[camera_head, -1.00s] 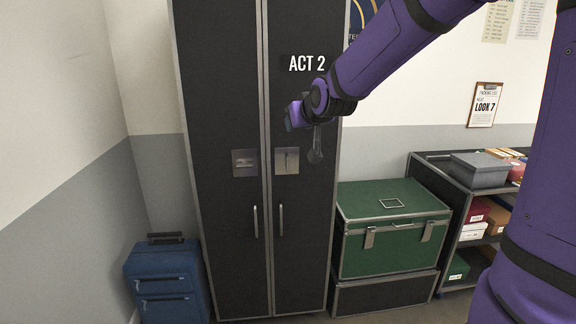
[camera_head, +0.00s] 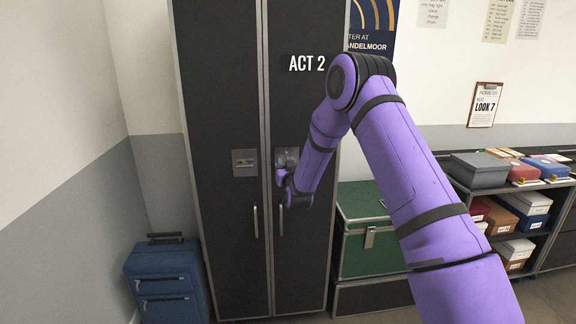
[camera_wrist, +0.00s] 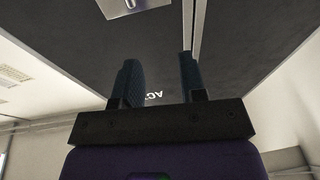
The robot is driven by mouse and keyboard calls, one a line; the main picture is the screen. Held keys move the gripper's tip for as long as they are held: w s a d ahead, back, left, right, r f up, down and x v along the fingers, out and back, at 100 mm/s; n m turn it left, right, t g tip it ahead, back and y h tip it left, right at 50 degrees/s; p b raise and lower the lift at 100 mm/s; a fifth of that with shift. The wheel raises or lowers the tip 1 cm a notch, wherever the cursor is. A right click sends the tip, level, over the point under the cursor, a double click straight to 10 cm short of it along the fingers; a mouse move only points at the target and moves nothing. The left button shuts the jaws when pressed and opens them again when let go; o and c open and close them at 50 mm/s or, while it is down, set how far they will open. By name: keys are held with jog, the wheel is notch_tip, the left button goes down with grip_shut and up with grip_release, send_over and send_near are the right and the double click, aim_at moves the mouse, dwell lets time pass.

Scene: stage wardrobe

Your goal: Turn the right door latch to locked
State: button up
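The black double-door wardrobe has a right door (camera_head: 297,250) marked "ACT 2". The right latch plate (camera_head: 291,153) is mostly hidden behind my gripper (camera_head: 281,170) in the head view, so its lever's angle cannot be read there. In the wrist view a metal latch plate (camera_wrist: 121,8) with a lever is cut off by the top edge. My gripper (camera_wrist: 158,62) shows two blue fingers apart with nothing between them. They are close to the right door below the plate; contact cannot be told. The left latch plate (camera_head: 245,162) has a horizontal lever.
Two vertical door handles (camera_head: 256,222) hang below the plates. A green trunk (camera_head: 358,250) on a black case stands right of the wardrobe, partly behind my arm. A shelf with boxes (camera_head: 480,170) is farther right. A blue suitcase (camera_head: 165,280) stands at left.

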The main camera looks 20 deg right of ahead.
notch_tip(320, 180, down, 8)
jog(key=d+m+t+h, duration=0.1)
jog(key=d+t+h, duration=0.1)
jog(key=x, duration=1)
jog(key=shift+f, duration=0.1)
jog(key=c, duration=0.6)
